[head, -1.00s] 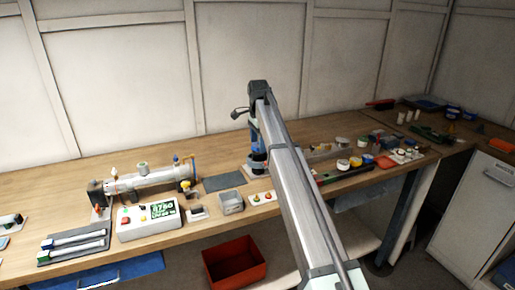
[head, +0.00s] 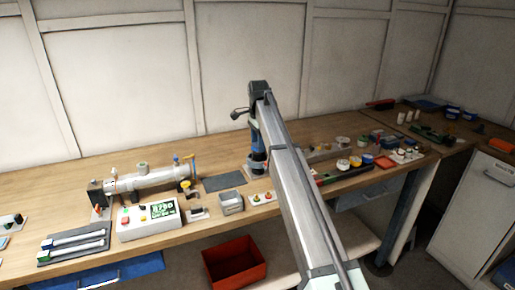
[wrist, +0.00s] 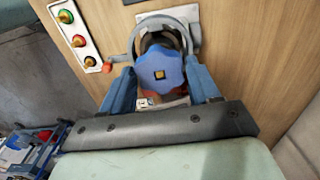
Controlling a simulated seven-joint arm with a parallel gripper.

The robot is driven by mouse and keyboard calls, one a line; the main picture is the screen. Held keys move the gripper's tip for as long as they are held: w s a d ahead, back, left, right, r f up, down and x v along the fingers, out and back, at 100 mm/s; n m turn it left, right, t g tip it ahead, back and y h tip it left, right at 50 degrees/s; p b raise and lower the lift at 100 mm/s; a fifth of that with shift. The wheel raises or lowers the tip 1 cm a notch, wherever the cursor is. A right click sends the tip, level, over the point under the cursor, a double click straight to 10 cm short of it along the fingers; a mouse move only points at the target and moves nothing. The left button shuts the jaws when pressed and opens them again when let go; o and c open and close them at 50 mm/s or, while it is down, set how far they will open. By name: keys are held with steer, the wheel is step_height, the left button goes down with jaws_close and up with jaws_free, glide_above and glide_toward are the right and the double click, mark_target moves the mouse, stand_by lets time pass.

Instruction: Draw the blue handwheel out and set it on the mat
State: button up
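The blue handwheel (wrist: 160,72), a lobed knob with a small square brass-coloured centre, sits in front of a grey ring-shaped holder (wrist: 188,18) in the wrist view. My gripper (wrist: 161,70) has one blue finger on each side of the handwheel, close against its edges. I cannot tell whether the fingers press on it. In the head view my gripper (head: 257,148) points down over a small stand on the bench, and the handwheel cannot be made out there. The dark grey mat (head: 224,181) lies bare on the bench, just left of my gripper.
A metal reactor tube (head: 140,178) and a control box with a green display (head: 148,221) stand left of the mat. Several jars crowd the right.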

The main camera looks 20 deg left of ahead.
steer(key=c, duration=0.4)
steer(key=shift+o, duration=0.2)
steer(key=shift+r, duration=0.3)
steer(key=shift+r, duration=1)
steer(key=shift+r, duration=0.1)
steer(key=shift+r, duration=0.9)
